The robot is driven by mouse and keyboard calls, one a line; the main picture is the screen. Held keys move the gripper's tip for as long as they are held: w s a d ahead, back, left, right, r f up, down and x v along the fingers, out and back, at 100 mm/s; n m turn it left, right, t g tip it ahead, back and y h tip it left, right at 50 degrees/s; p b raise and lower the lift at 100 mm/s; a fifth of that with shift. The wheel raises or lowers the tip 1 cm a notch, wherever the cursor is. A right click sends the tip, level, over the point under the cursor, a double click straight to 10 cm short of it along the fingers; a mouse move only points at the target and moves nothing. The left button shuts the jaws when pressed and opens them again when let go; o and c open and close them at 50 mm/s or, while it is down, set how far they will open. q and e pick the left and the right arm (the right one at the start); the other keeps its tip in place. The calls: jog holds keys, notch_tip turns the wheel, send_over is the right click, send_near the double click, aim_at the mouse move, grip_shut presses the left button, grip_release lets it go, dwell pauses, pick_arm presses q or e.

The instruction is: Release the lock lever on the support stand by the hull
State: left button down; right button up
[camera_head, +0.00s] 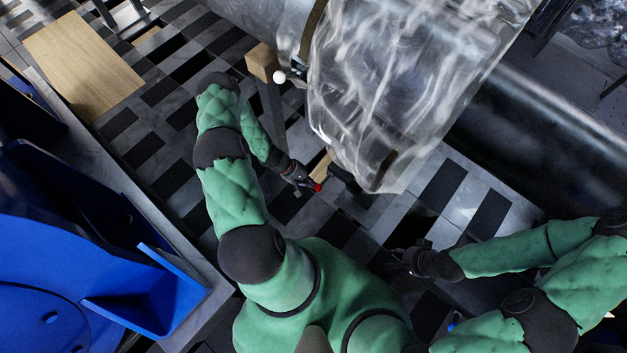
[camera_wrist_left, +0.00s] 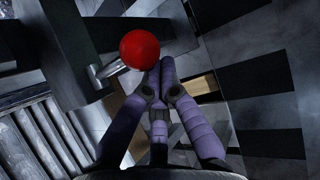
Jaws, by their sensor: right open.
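The lock lever is a short metal rod with a red ball knob (camera_wrist_left: 139,49), sticking out of the dark support stand (camera_wrist_left: 60,45) in the left wrist view. In the head view the red knob (camera_head: 317,187) shows beside my left gripper (camera_head: 312,184), low near the stand. In the left wrist view my left gripper (camera_wrist_left: 157,75) has its purple fingers drawn together at the tips, just below the knob. The knob is not between the fingers; whether they touch it I cannot tell. My right gripper (camera_head: 402,260) is open and empty, over the floor at right.
The large hull (camera_head: 400,75), wrapped in clear plastic, hangs over the stand's right side. A dark post with a wooden block (camera_head: 262,62) on top stands at its left. Blue machinery (camera_head: 90,245) fills the lower left. The tiled floor (camera_head: 150,115) between them is mostly clear.

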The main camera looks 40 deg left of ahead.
pick_arm(q)
jog(key=shift+g, duration=0.7)
jog(key=shift+w+d+r+p, duration=0.15)
jog(key=shift+r+p, duration=0.35)
jog(key=shift+r, duration=0.65)
jog(key=shift+w+d+r+p, duration=0.1)
jog(key=shift+r+p, duration=0.4)
jog(key=shift+r, duration=0.75)
send_near(320, 184)
jog(key=w+a, duration=0.3)
jog(key=a, duration=0.1)
jog(key=shift+s+d+f, duration=0.15)
jog(key=shift+f, duration=0.2)
